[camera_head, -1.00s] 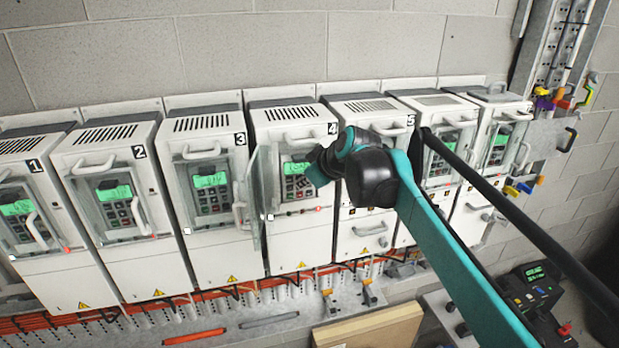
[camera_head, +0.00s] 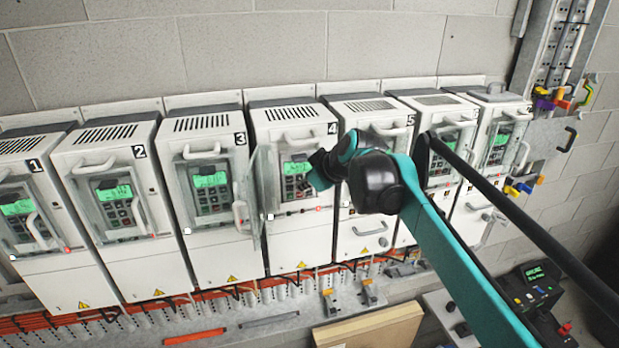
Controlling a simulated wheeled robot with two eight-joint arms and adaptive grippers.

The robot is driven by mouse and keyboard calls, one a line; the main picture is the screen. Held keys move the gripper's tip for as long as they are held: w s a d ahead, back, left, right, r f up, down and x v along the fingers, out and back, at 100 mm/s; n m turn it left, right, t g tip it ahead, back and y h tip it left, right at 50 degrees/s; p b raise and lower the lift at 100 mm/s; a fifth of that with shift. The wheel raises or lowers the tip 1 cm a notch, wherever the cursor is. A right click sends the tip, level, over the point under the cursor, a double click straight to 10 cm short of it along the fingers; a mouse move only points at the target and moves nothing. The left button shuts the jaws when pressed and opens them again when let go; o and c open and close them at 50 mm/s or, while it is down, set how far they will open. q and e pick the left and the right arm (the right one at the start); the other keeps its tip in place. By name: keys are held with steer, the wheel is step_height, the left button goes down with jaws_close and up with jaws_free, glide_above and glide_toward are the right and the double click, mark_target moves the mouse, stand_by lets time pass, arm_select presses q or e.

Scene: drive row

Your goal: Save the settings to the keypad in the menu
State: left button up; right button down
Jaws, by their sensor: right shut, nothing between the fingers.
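Drive 4 (camera_head: 288,234) is a white cabinet in the row, with its clear door (camera_head: 268,188) swung open to the left. Its keypad has a lit green display (camera_head: 296,167) and dark keys (camera_head: 293,189) below it. My right gripper (camera_head: 313,178) is shut and empty, at the right edge of this keypad, close to the keys. Whether it touches a key I cannot tell. The teal arm and dark wrist hide most of drive 5's upper front. The display text is too small to read. My left gripper is not in view.
Drives 1, 2 and 3 (camera_head: 213,250) stand to the left, their displays lit green. More drives (camera_head: 430,175) stand to the right. A cable tray (camera_head: 235,310) runs beneath. A cardboard-coloured box (camera_head: 368,330) and a handheld device with a green display (camera_head: 535,280) lie lower right.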

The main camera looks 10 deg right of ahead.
steer(key=s, duration=0.5)
steer(key=shift+d, duration=0.1)
stand_by(2.5)
steer(key=s+d+m, duration=0.1)
steer(key=m, duration=0.5)
steer(key=s+m+b, duration=0.1)
steer(key=m, duration=0.5)
steer(key=s+d+m+y, duration=0.1)
steer(key=m, duration=0.5)
steer(key=shift+s+d, duration=0.3)
steer(key=shift+d, duration=0.05)
